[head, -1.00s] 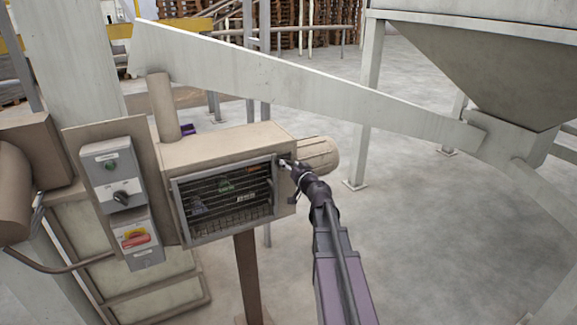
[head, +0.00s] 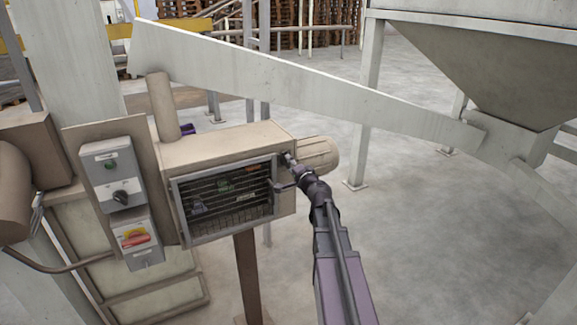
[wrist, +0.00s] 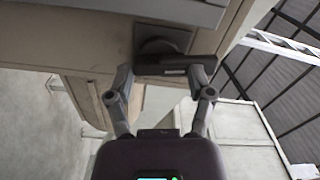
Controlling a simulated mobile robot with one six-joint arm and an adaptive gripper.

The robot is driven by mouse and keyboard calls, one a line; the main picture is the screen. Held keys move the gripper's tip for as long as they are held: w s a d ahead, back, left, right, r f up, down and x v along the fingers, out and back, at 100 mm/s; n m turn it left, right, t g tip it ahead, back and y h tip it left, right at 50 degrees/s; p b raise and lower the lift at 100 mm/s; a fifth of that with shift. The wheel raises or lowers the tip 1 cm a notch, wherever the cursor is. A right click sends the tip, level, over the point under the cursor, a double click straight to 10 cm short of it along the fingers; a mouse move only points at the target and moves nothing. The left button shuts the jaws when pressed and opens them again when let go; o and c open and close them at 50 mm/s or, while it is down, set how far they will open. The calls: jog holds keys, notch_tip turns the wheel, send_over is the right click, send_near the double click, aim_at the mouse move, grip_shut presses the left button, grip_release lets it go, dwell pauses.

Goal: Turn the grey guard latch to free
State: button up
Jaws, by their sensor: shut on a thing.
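The grey guard latch (wrist: 176,68) shows in the wrist view as a dark bar on a round hub, fixed to the beige housing beside the guard's edge. My gripper (wrist: 165,75) has one finger at each end of the bar and is shut on it. In the head view my gripper (head: 286,172) is at the right edge of the mesh guard (head: 200,232). The latch itself is mostly hidden there by my fingers and wrist.
The beige housing (head: 215,147) stands on a brown post (head: 248,275). A grey control box (head: 112,170) with a knob and a red-yellow switch (head: 134,238) are to its left. A sloping beam (head: 300,85) passes above. The floor at right is clear.

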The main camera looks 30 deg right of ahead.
jog(key=shift+w+m, duration=0.1)
jog(key=shift+m, duration=1.2)
jog(key=o, duration=1.1)
jog(key=s, duration=1.2)
jog(key=shift+d, duration=0.25)
jog(key=shift+a, duration=0.1)
